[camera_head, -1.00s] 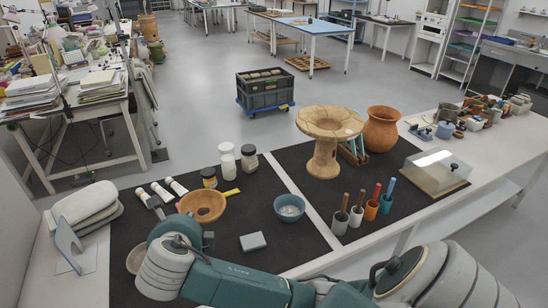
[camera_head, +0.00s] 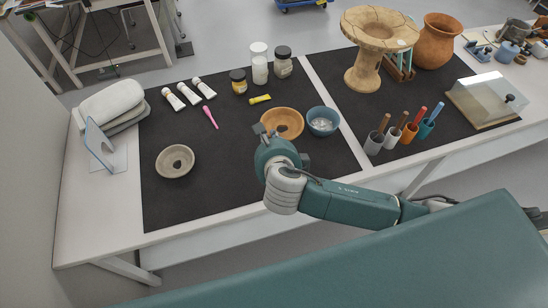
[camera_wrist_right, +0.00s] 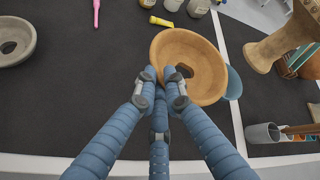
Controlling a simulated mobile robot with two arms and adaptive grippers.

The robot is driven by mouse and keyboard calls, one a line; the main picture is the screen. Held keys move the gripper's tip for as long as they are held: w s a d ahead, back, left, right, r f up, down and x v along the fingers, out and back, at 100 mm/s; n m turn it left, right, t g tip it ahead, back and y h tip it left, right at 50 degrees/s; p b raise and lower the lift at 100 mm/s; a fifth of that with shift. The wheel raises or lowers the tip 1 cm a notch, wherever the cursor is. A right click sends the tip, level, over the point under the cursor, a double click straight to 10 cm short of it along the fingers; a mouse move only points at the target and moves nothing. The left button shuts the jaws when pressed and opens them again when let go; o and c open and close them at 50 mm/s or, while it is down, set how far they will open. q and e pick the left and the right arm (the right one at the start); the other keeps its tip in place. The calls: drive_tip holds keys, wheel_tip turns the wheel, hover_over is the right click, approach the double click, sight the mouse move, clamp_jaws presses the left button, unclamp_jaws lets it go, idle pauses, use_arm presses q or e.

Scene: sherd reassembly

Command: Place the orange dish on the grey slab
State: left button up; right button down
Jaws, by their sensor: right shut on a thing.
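The orange dish (camera_head: 282,121), a round bowl with a dark opening in its middle, is at my right gripper (camera_head: 263,132) in the head view. In the right wrist view, the blue fingers of the gripper (camera_wrist_right: 161,84) are shut on the near left rim of the dish (camera_wrist_right: 208,70). The dish looks slightly tilted there; its height above the black mat is hard to tell. The grey slab does not show now; my right arm or the dish probably hides it. My left gripper is not in view.
A blue bowl (camera_head: 323,121) stands close right of the dish. A grey ring-shaped bowl (camera_head: 175,161) lies on the mat at left. Tool cups (camera_head: 393,138) are at right. The mat's left front is clear.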

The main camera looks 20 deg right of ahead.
wheel_tip(320, 180, down, 7)
drive_tip(key=shift+r, duration=0.1)
wheel_tip(320, 180, down, 4)
drive_tip(key=shift+r+b, duration=0.2)
drive_tip(key=shift+b, duration=0.2)
drive_tip(key=shift+f, duration=0.15)
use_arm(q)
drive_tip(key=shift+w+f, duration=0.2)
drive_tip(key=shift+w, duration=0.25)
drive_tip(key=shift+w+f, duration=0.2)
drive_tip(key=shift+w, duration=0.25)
use_arm(e)
drive_tip(key=shift+f, duration=0.1)
drive_tip(key=c, duration=1.8)
unclamp_jaws()
drive_tip(key=shift+c, duration=0.2)
